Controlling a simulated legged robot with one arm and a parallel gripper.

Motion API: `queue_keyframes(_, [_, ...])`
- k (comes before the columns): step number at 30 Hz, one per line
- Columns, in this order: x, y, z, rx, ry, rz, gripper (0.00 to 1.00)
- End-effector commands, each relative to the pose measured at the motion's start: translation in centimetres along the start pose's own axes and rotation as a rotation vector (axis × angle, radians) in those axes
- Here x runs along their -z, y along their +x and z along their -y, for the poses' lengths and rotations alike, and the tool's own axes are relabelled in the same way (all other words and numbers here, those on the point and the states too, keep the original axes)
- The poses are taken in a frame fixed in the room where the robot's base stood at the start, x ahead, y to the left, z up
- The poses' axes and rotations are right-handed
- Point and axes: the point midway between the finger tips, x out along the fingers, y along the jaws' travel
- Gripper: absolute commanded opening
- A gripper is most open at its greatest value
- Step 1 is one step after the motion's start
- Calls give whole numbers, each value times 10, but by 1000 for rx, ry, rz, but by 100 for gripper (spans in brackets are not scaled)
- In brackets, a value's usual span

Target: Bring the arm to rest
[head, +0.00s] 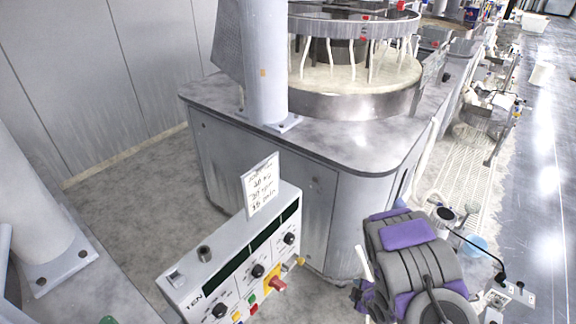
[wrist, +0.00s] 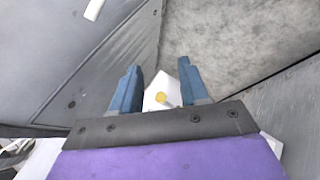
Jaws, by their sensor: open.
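My gripper (wrist: 158,64) shows in the wrist view as two blue fingers, spread apart. No held object shows between them. A white block-like thing with a yellow round part (wrist: 160,98) shows in the gap beyond the fingers; I cannot tell its distance. In the head view, my arm's grey and purple links (head: 412,252) are at the lower right, beside the machine cabinet. The fingers cannot be made out there.
A control box (head: 215,268) with knobs, a red button and a handwritten card (head: 261,184) stands at the lower middle. Behind it is a grey cabinet (head: 335,150) with a round polishing platen (head: 352,102). A pillar (head: 30,225) stands left. Open floor (head: 545,130) runs along the right.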

Motion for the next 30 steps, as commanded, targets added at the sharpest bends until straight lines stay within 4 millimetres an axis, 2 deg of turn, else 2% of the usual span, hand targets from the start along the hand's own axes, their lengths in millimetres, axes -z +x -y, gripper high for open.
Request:
queue_keyframes(1, [-6,-9,-16,0,14,49,45])
queue_keyframes(6, [-24,-47,-56,10,107,215,45])
queue_keyframes(11, [-31,-91,-84,13,225,354,45])
queue_keyframes(15, [-28,-134,-100,11,347,456,45])
queue_keyframes(23, [-5,-216,-106,23,600,597,45])
queue_keyframes(30, [33,-291,-86,73,838,681,45])
